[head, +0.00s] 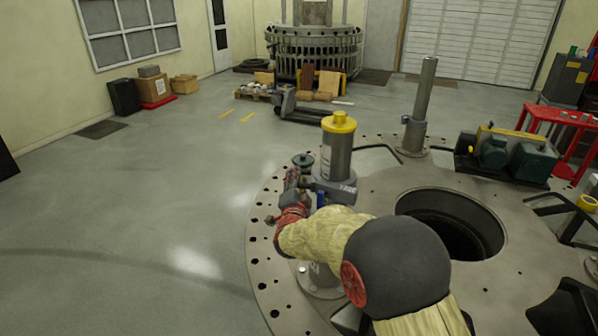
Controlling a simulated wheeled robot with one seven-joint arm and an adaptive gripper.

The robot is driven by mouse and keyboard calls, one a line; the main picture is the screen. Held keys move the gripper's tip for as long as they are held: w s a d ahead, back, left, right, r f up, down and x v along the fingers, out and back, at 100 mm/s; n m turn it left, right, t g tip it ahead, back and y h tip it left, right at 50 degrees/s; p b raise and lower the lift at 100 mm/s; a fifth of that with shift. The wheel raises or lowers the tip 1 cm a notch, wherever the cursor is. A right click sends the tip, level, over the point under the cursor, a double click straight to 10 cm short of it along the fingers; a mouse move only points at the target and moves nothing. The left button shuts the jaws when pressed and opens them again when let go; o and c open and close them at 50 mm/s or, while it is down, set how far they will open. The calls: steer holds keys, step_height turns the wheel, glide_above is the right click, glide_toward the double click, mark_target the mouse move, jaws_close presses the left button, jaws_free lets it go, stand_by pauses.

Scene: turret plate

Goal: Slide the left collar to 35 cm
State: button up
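The left post (337,158) is an upright grey metal cylinder with a yellow cap (339,122), on the near left of the round turret plate (262,252). A grey collar (338,191) with a small marking sits around it, below the capped section. A dark round knob (303,160) stands at its left side. My gripper (306,197) is at the left of the collar, close to it. Its fingers are too small and partly covered to tell whether they touch or grip. My yellow-sleeved arm hides much of the lower post. I cannot read any height scale.
The plate has a large round opening (450,225). A green motor unit (505,155) sits on the right, near a red table (562,120). A pallet jack (300,108) stands behind.

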steer(key=shift+w, duration=2.15)
steer(key=c, duration=0.3)
steer(key=shift+r, duration=0.1)
jaws_close()
steer(key=shift+r, duration=0.15)
